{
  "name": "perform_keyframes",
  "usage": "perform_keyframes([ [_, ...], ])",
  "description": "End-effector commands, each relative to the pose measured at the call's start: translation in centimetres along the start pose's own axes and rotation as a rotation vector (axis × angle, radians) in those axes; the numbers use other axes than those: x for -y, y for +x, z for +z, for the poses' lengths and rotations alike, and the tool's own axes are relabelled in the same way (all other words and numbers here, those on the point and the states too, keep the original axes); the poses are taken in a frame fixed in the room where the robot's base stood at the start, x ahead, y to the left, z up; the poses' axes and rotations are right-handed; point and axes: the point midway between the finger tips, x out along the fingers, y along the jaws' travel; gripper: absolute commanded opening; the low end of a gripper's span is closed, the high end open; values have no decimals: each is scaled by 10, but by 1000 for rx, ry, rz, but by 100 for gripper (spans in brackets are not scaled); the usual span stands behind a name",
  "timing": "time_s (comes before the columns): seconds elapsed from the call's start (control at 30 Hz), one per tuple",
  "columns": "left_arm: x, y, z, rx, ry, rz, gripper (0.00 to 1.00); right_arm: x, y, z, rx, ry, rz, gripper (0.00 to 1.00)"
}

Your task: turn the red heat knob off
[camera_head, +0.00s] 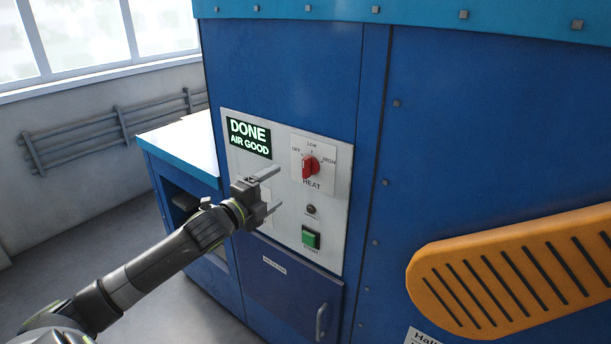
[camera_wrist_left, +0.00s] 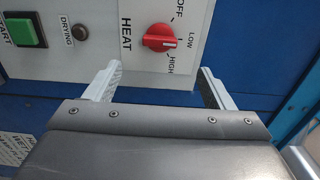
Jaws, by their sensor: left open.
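The red heat knob (camera_head: 310,167) sits on the pale control panel (camera_head: 337,215) of the blue dryer, under the LOW mark. In the left wrist view the knob (camera_wrist_left: 159,38) lies just beyond and between the fingertips, and its white mark points roughly toward LOW. OFF and HIGH lie to either side. My left gripper (camera_head: 272,190) is open and empty, left of and slightly below the knob in the head view, apart from it. Its two fingers also show in the left wrist view (camera_wrist_left: 158,72). My right gripper does not show.
A display (camera_head: 249,138) reads "DONE AIR GOOD". Below the knob are a small dark lamp (camera_head: 311,210) and a green start button (camera_head: 310,238). A handled door (camera_head: 290,290) is lower down. An orange slotted part (camera_head: 520,270) juts in at right.

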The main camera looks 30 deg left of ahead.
Motion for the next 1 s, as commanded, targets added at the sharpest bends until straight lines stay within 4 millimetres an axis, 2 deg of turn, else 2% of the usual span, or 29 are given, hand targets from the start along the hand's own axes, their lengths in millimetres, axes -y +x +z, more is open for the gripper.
perform_keyframes([
  [0.03,-5,5,0,-1,1,-3,76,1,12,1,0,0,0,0],
  [0.17,-4,15,-1,-4,1,-2,76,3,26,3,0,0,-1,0],
  [0.43,-4,47,-2,-5,-2,-3,76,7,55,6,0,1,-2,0],
  [1.0,-2,119,-1,-2,-2,0,76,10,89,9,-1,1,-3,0],
])
